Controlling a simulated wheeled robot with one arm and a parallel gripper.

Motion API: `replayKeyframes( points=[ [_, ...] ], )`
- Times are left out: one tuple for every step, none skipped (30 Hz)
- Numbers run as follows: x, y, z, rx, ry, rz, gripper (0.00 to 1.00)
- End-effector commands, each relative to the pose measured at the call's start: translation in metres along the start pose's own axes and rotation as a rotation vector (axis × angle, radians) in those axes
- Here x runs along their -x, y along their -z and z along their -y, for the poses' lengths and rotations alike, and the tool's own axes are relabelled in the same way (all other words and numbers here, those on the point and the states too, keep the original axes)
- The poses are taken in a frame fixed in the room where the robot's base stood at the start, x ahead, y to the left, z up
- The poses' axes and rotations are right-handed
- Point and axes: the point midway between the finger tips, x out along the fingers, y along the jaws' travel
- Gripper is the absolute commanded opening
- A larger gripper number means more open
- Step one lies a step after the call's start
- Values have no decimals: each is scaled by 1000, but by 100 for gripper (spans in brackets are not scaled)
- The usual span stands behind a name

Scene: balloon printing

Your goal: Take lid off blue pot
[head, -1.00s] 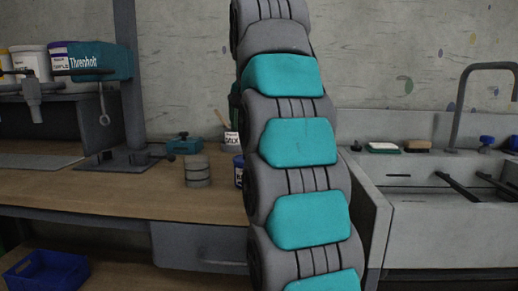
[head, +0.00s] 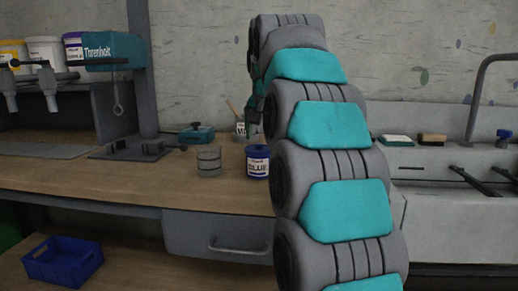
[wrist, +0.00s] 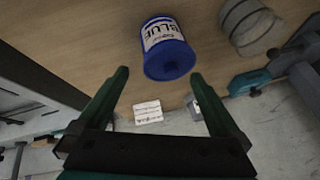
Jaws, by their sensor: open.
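The blue pot (head: 258,167), with a white label reading BLUE and a blue lid (head: 258,150) on top, stands upright on the wooden bench just left of my arm in the head view. In the wrist view the pot (wrist: 160,33) and its lid (wrist: 171,63) appear beyond and between my fingertips. My gripper (wrist: 158,74) is open and empty, with one finger to each side of the lid and no visible contact. In the head view my gripper is mostly hidden behind my arm.
A grey ringed cylinder (head: 208,160) stands close left of the pot. Behind are a small teal-topped device (head: 196,134) and a white pot with a brush (head: 240,131). A press stand (head: 140,80) rises at left; a sink (head: 440,165) is at right.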

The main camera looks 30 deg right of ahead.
Motion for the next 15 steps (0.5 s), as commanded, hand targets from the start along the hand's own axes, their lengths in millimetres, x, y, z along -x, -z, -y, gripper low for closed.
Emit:
replayKeyframes(
  points=[
    [-7,-1,0,0,-3,4,100],
    [-11,0,0,0,-3,4,100],
    [-14,0,0,0,-2,3,100],
    [-15,0,0,0,-2,2,100],
    [-17,0,0,-1,-2,2,100],
    [-17,0,0,-1,-2,2,100],
    [-17,0,0,-1,-1,1,100],
    [-18,0,0,-1,-1,1,100],
    [-17,0,0,-1,-1,1,100],
    [-17,0,0,-1,-1,1,100],
    [-17,0,0,-1,-1,1,100],
    [-17,0,0,-1,-1,1,98],
    [-17,0,0,-1,-1,1,94],
    [-17,0,0,-1,-1,1,91],
    [-17,0,0,-1,-1,1,86]
  ],
)
